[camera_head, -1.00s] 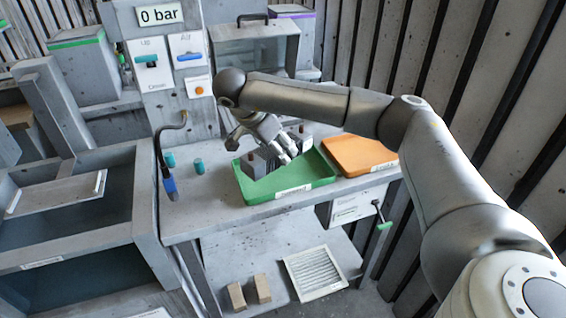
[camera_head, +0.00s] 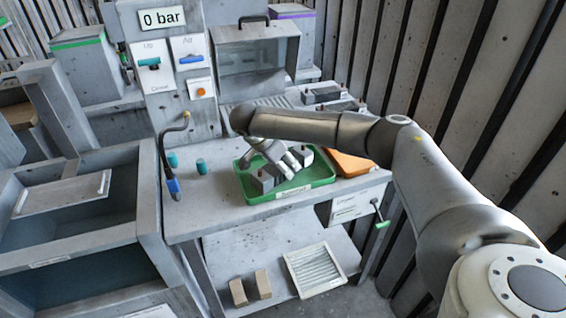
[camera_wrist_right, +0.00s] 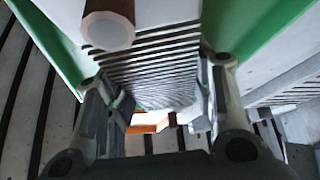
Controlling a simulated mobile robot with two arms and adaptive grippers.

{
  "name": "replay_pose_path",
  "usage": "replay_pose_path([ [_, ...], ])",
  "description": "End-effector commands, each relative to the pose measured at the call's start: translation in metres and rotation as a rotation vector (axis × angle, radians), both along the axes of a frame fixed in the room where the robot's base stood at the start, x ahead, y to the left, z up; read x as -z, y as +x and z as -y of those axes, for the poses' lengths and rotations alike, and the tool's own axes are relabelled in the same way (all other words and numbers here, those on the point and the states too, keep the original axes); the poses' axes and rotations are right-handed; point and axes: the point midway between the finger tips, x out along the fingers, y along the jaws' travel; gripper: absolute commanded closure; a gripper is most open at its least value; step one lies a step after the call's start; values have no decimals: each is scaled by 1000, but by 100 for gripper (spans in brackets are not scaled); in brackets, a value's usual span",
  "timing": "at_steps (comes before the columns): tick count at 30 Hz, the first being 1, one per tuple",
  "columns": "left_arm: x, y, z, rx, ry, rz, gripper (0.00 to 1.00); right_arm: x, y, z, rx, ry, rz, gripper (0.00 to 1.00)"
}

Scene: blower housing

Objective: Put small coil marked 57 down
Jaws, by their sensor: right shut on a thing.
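My right gripper (camera_head: 286,168) is over the green tray (camera_head: 318,184) on the bench. It is shut on a grey finned coil (camera_wrist_right: 155,65), which fills the space between its fingers (camera_wrist_right: 155,115) in the wrist view. In the head view the coil's grey ends (camera_head: 263,183) show on both sides of the fingers, within the tray's outline. I cannot tell whether the coil touches the tray floor. A round pale-brown terminal (camera_wrist_right: 107,31) shows at one end. No number is readable on the coil. My left gripper is not in view.
An orange tray (camera_head: 352,165) lies right of the green one, partly behind my arm. Several grey blocks (camera_head: 322,95) lie at the back right.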

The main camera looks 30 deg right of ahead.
Motion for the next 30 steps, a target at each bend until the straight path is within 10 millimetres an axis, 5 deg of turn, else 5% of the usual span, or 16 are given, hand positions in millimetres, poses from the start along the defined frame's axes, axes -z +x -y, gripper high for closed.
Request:
replay_pose_path([
  [2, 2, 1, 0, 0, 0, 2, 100, 1, 0, 0, 0, -1, 2, 88],
  [3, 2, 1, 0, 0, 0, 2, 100, 3, 0, 0, 0, 0, 0, 49],
  [8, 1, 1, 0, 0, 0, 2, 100, 2, 0, 0, 0, 0, 0, 29],
  [20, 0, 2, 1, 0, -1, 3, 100, -3, 0, -1, 0, 0, 1, 29],
  [30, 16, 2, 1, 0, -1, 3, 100, -57, -3, -34, -4, 2, 7, 29],
])
